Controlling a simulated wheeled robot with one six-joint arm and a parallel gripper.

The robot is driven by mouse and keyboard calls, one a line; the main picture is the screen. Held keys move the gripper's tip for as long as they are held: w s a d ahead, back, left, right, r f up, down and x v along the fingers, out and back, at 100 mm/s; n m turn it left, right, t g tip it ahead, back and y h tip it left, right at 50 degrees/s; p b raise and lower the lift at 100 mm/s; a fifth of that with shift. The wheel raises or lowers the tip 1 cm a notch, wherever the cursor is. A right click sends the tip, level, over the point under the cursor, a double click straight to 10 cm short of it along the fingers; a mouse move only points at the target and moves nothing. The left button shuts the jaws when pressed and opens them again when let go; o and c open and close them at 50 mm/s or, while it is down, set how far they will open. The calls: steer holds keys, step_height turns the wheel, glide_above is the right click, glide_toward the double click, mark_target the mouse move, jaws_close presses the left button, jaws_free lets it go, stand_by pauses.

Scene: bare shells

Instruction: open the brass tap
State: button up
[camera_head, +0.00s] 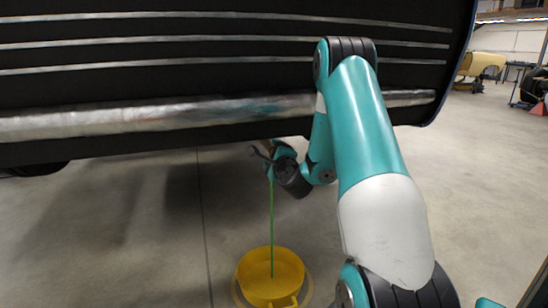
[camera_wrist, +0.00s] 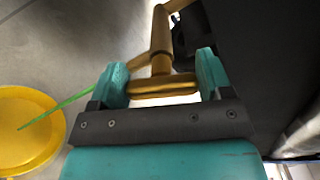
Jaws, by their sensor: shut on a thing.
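The brass tap (camera_wrist: 163,87) fills the space between my two teal fingers in the wrist view. Its crossbar handle reaches from one finger to the other, and its stem runs up away from them. My gripper (camera_wrist: 161,62) is shut on this handle. In the head view my gripper (camera_head: 268,160) is low under the dark shell, and I cannot make out the tap there. A thin bright green stream (camera_head: 272,215) drops from beside my gripper into a yellow pan (camera_head: 243,285). The stream (camera_wrist: 60,104) and the pan (camera_wrist: 60,128) also show in the wrist view.
A large dark shell (camera_head: 150,90) with pale metal strips hangs across the top, close above my gripper. The pan stands on bare concrete floor (camera_head: 120,240). The floor is clear around it. A yellow car body (camera_head: 482,63) stands far off at the right.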

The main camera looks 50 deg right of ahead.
steer(key=shift+a+f+n+b, duration=0.15)
steer(key=shift+n+b, duration=0.15)
steer(key=shift+n, duration=0.75)
steer(key=shift+f+n+b, duration=0.1)
steer(key=shift+n+b, duration=0.15)
steer(key=shift+n, duration=0.8)
steer(key=o, duration=0.9)
